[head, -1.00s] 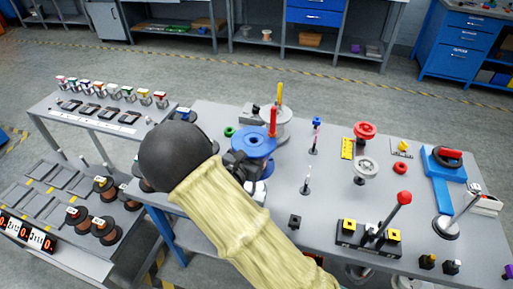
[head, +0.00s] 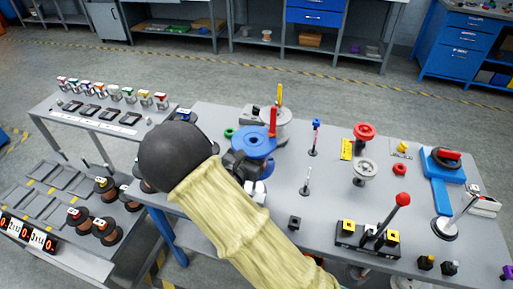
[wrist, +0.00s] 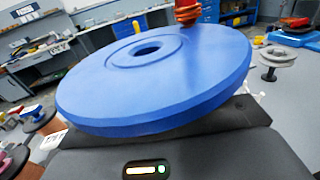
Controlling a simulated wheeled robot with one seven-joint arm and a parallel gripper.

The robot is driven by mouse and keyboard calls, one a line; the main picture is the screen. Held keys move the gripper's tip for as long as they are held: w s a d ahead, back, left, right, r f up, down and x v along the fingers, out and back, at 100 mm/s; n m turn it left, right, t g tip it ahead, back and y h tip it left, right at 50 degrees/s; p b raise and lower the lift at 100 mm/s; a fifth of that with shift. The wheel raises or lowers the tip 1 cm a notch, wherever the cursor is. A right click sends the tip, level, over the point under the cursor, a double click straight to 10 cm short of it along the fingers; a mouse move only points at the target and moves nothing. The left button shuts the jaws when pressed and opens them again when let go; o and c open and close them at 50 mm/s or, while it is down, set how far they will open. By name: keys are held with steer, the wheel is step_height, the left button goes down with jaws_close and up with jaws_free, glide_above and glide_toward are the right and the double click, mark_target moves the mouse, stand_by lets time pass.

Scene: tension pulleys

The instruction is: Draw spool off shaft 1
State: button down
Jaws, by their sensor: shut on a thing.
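A blue spool with a broad round flange (head: 254,143) is at the left part of the workbench. In the wrist view the spool (wrist: 150,75) fills the middle, slightly tilted, and its centre hole shows no shaft through it. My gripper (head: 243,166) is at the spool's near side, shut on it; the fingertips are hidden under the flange. The dark gripper body (wrist: 165,150) shows below the spool in the wrist view. A red upright handle (head: 272,122) stands at the spool's far edge. I cannot tell which post is shaft 1.
A grey disc with a yellow handle (head: 280,95) is just behind the spool. Thin posts (head: 306,182), a red pulley (head: 364,131), a grey pulley (head: 364,170) and a red-knobbed lever (head: 403,199) stand to the right. A side table (head: 60,105) is at the left.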

mark_target(257, 136)
steer(key=shift+r+p, duration=1.05)
steer(key=shift+r, duration=0.4)
steer(key=shift+r, duration=0.1)
steer(key=shift+r+p, duration=1.5)
steer(key=shift+r, duration=0.2)
steer(key=shift+r+p, duration=0.5)
steer(key=shift+r, duration=0.05)
steer(key=shift+r, duration=0.1)
steer(key=shift+r+p, duration=1.65)
steer(key=shift+r, duration=0.25)
steer(key=shift+f, duration=0.15)
